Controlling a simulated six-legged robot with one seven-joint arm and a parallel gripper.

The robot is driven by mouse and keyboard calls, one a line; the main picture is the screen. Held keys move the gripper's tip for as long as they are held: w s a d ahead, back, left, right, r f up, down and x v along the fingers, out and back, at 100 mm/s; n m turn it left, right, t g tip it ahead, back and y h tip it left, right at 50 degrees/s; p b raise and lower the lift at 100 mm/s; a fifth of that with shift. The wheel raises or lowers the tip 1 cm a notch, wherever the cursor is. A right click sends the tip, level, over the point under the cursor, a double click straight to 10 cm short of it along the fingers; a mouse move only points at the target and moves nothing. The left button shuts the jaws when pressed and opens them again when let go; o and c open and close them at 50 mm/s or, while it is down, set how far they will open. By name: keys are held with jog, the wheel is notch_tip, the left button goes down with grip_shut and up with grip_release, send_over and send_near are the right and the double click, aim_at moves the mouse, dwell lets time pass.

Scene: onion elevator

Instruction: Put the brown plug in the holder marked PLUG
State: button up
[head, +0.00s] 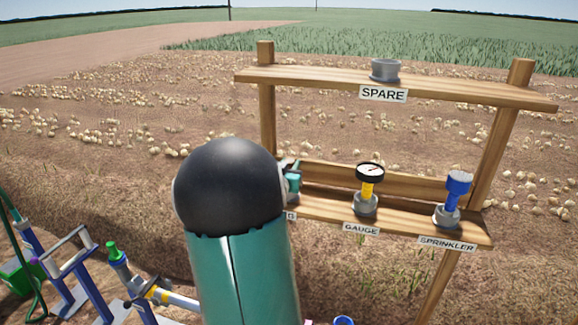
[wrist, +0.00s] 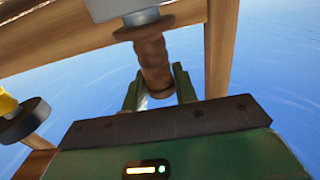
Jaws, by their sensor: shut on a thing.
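The brown plug (wrist: 152,62) shows in the wrist view, with a ribbed grip, a wide brown collar and a pale blue-grey part beyond the collar. My gripper (wrist: 158,92) is shut on its grip, one green finger on each side. A light grey block (wrist: 110,8), probably the holder, is at the top edge by the plug's pale end; I cannot tell whether the end is inside it. In the head view my arm hides the plug and the holder marked PLUG. Only the end of that label (head: 291,216) shows, and part of my gripper (head: 292,179) is at the lower shelf's left.
The lower shelf (head: 405,227) also carries a gauge (head: 368,187) and a blue sprinkler (head: 455,195) in their holders, right of my gripper. The upper shelf (head: 470,92) has an empty SPARE holder (head: 385,69). Wooden posts flank the shelves. Pipes stand at lower left.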

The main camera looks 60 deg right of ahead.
jog(key=shift+f, duration=0.4)
jog(key=o, duration=1)
jog(key=shift+o, duration=0.2)
jog(key=shift+r, duration=0.1)
